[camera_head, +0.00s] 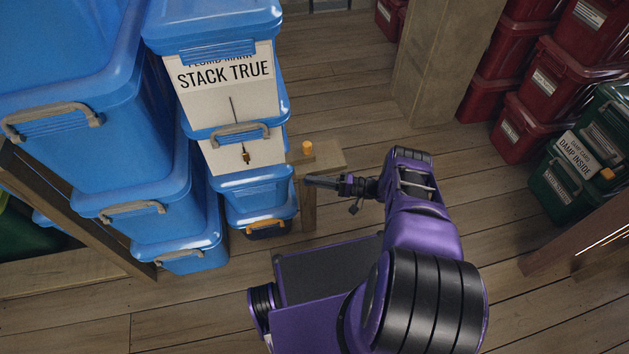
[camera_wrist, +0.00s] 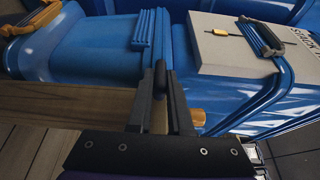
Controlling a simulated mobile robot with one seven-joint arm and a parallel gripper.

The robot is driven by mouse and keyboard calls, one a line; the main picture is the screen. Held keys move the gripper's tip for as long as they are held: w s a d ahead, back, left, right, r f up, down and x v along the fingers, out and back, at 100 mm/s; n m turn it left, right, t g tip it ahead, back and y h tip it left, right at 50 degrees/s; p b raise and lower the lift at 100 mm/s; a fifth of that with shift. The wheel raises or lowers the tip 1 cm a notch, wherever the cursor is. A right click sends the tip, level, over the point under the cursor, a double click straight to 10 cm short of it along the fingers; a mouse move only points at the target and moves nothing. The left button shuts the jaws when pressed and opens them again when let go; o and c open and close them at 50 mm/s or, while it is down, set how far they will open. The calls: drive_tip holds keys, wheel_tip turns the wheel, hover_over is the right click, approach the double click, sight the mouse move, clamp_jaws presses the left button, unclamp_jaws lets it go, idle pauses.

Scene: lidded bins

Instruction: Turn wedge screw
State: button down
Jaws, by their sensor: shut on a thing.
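My gripper (camera_head: 308,181) reaches left to the wooden post at the foot of the blue bin stack. In the wrist view its two fingers (camera_wrist: 160,85) are closed around a small dark rounded piece (camera_wrist: 160,72), which looks like part of the wedge screw. The fingers hide most of it, so its angle cannot be told. A tan strip shows between the fingers, nearer the wrist. An orange-yellow round knob (camera_head: 307,147) sits on top of the wooden block, above the gripper. It also shows just right of the fingers in the wrist view (camera_wrist: 198,117).
The wooden block (camera_head: 330,157) stands against the blue bins (camera_head: 250,190). A white panel (camera_head: 215,98) reading "STACK TRUE" carries a hanging plumb bob (camera_head: 246,156). Red bins (camera_head: 525,130) and green bins (camera_head: 560,190) stand right. The plank floor (camera_head: 345,75) behind is clear.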

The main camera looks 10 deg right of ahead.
drive_tip(key=shift+w+r, duration=0.1)
drive_tip(key=shift+w, duration=0.05)
drive_tip(key=c, duration=0.8)
unclamp_jaws()
drive_tip(key=shift+c, duration=0.2)
drive_tip(key=shift+s+d, duration=0.15)
drive_tip(key=shift+s, duration=0.05)
